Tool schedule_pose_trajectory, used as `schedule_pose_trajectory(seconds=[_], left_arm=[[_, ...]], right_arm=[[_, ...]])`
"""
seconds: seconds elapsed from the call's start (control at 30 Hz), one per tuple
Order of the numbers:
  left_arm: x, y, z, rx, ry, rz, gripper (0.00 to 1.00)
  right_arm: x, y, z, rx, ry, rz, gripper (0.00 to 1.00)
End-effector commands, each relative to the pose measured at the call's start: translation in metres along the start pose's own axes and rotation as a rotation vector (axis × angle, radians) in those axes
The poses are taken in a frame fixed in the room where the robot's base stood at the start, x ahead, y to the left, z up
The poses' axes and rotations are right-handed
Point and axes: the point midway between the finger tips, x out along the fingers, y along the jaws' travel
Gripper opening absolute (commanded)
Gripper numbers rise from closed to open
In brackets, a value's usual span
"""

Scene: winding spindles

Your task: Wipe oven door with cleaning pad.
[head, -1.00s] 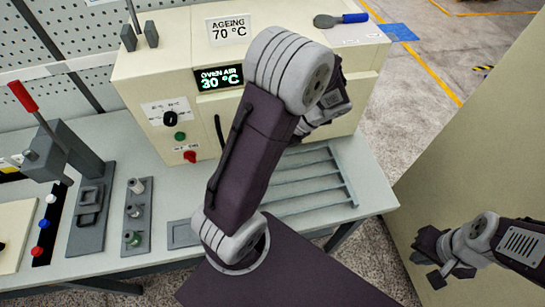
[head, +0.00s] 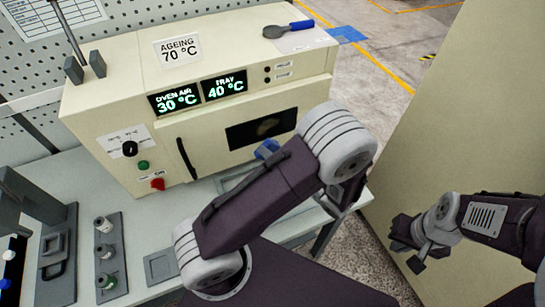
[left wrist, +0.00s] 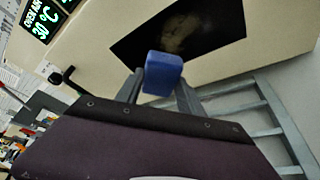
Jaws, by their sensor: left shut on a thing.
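The cream oven's door (head: 217,143) is closed and has a dark window (head: 245,131) with a pale brownish smudge (head: 268,126) on it. In the left wrist view the smudge (left wrist: 186,30) lies beyond the blue cleaning pad (left wrist: 163,73). My left gripper (left wrist: 160,90) is shut on the pad and holds it in front of the door's lower part. I cannot tell if the pad touches the door. In the head view the pad (head: 267,149) shows just past my left arm, which hides most of that gripper. My right gripper (head: 406,258) is empty at the lower right, its fingers apart.
A dark door handle (head: 186,159) stands out at the door's left side. A slatted rack (left wrist: 250,105) lies on the bench below the door. A blue-handled tool (head: 288,29) lies on the oven top. A tall beige panel (head: 465,120) stands at right.

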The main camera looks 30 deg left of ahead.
Motion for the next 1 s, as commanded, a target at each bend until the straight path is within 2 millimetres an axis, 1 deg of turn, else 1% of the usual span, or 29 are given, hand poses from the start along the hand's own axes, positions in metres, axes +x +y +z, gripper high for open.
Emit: schedule_pose_trajectory(seconds=[0.03,0.2,0.4,1.0], left_arm=[[0.007,-0.001,0.001,-0.002,0.003,0.002,0.12],[0.027,0.0,0.009,-0.002,0.004,0.002,0.12],[0.041,0.0,0.015,-0.001,0.002,0.0,0.12],[0.043,0.001,0.017,0.0,0.002,0.0,0.12]], right_arm=[[0.004,0.0,0.0,0.0,0.0,0.0,0.0],[0.009,0.0,0.001,0.0,0.0,0.0,0.0],[0.011,0.0,0.001,0.0,0.0,0.0,0.0],[0.011,0.0,0.001,0.0,0.0,0.0,0.0]])
